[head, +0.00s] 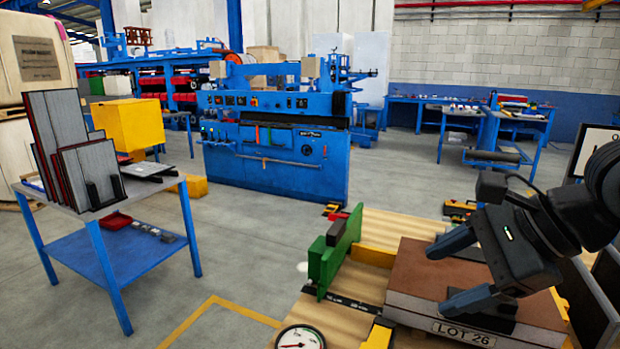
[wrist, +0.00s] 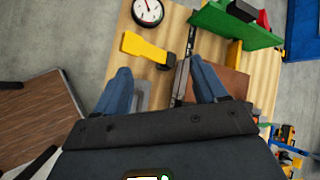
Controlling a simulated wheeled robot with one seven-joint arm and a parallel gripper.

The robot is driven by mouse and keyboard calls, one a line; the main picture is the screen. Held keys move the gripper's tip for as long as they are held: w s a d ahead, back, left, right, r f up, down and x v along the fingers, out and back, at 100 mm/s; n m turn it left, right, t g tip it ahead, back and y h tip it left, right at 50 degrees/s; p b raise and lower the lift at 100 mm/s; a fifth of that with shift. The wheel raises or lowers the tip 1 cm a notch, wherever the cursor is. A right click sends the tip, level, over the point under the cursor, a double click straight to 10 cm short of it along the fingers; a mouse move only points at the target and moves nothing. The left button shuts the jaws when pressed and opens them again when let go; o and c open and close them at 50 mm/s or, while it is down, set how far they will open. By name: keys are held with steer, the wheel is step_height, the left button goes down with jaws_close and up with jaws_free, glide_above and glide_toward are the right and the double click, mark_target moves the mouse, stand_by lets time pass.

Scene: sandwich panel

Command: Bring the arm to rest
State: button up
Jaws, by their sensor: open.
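My gripper (head: 462,272) is at the right of the head view, with its two fingers spread apart. It is over a brown-topped panel labelled LOT 26 (head: 412,302) that lies on a wooden workbench (head: 345,282). In the wrist view my gripper (wrist: 160,85) also shows open, with nothing held between the fingers. The panel's brown face (wrist: 235,85) shows partly behind the right finger there. Whether a finger touches the panel, I cannot tell.
A green block fixture (head: 335,250), yellow blocks (head: 374,256) and a round gauge (head: 300,338) are on the bench. A blue table (head: 100,195) with upright panels stands left. A blue machine (head: 275,150) stands behind. Floor between is clear.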

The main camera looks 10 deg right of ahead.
steer(key=w+a+r+n+t+y, duration=0.1)
steer(key=w+a+r+t+y, duration=0.1)
steer(key=a+t, duration=0.35)
steer(key=w+a+r+n+t+y, duration=0.1)
steer(key=a+t+y, duration=0.1)
steer(key=a+t, duration=0.3)
steer(key=s+d+f+n+h, duration=0.1)
steer(key=s+f+n+h, duration=0.2)
steer(key=s+f+h, duration=0.95)
steer(key=s+d+f+n+y, duration=0.1)
steer(key=s+d+f+n, duration=0.1)
steer(key=s+n, duration=0.5)
steer(key=s+d+f+n+g+y, duration=0.1)
steer(key=s+d+f+n, duration=0.2)
steer(key=s, duration=1.4)
steer(key=d+n, duration=0.1)
steer(key=n, duration=0.3)
steer(key=shift+s+d+f+y, duration=0.2)
steer(key=shift+d+y, duration=0.15)
steer(key=shift+d, duration=0.05)
